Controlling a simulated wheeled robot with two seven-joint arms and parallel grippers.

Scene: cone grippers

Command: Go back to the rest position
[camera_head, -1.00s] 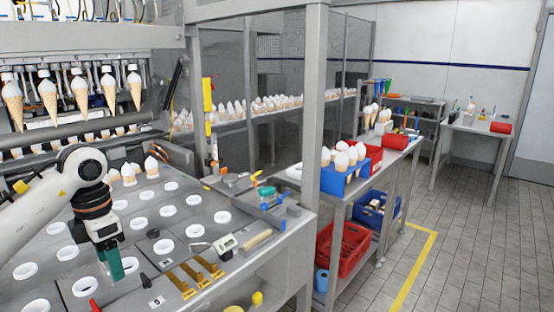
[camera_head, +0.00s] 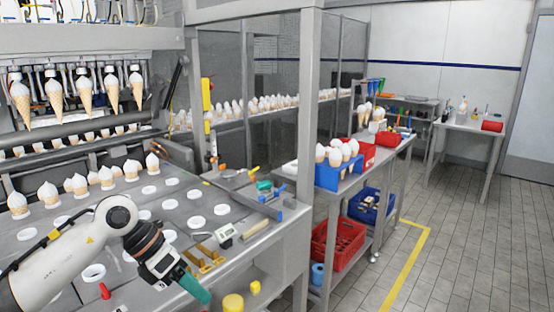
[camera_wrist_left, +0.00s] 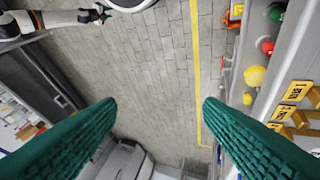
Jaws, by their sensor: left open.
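My left gripper (camera_head: 196,287) has green fingers and hangs over the front edge of the grey machine table in the head view. In the left wrist view its two green ribbed fingers (camera_wrist_left: 158,106) are wide apart with only floor between them, so it is open and empty. My right gripper does not show in the head view.
The machine table (camera_head: 190,205) holds white rings, several cones, brass brackets (camera_head: 203,258), a red knob (camera_head: 105,291) and yellow knobs (camera_head: 233,303). A blue crate (camera_head: 338,176) with cones stands on a bench to the right. Tiled floor with a yellow line (camera_head: 405,270) is free at the right.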

